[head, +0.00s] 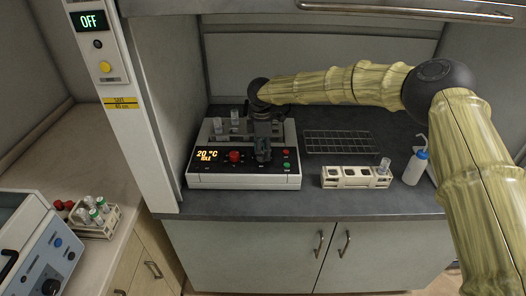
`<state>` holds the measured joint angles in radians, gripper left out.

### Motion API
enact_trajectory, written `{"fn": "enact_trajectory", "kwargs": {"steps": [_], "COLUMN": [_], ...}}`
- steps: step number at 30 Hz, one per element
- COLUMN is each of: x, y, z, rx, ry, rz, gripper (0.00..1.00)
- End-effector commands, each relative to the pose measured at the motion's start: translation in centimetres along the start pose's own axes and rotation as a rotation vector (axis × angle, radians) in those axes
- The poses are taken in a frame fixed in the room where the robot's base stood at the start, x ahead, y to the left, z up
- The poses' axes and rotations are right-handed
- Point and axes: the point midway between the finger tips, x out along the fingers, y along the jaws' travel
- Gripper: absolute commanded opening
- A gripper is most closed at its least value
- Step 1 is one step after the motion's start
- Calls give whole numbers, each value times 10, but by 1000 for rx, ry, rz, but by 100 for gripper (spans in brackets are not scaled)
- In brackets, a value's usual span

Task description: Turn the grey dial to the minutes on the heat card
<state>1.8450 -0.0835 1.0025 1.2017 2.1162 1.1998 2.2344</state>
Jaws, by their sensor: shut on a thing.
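The heating block (243,181) stands on the fume hood's worktop, with vials in its top. Its display (208,155) reads 20 °C, with a second line too small to read surely. A red dial (235,156) sits right of the display. My gripper (263,157) points down at the front panel, right of the red dial, and is shut on what appears to be the grey dial, which its fingers hide. I cannot make out a heat card, nor the dial's setting.
A wire rack (338,142), a white vial holder (347,178) and a wash bottle (416,167) stand to the right. The hood post (117,130) carries an OFF display and yellow label. A tube rack (97,219) and blue-panelled device (45,268) are lower left.

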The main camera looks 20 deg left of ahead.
Motion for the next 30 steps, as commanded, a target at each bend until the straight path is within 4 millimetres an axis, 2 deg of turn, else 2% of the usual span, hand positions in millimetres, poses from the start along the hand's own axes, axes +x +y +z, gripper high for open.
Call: {"fn": "enact_trajectory", "kwargs": {"steps": [10, 11, 15, 25, 30], "x": [0, 0, 0, 0, -15], "y": [0, 0, 0, -1, 0], "z": [-3, -3, -2, 0, 0], "rx": [0, 0, 0, 2, 1], "ry": [4, 4, 3, 1, 1], "rz": [1, 1, 0, -1, 1], "gripper": [7, 32, 54, 54, 54]}}
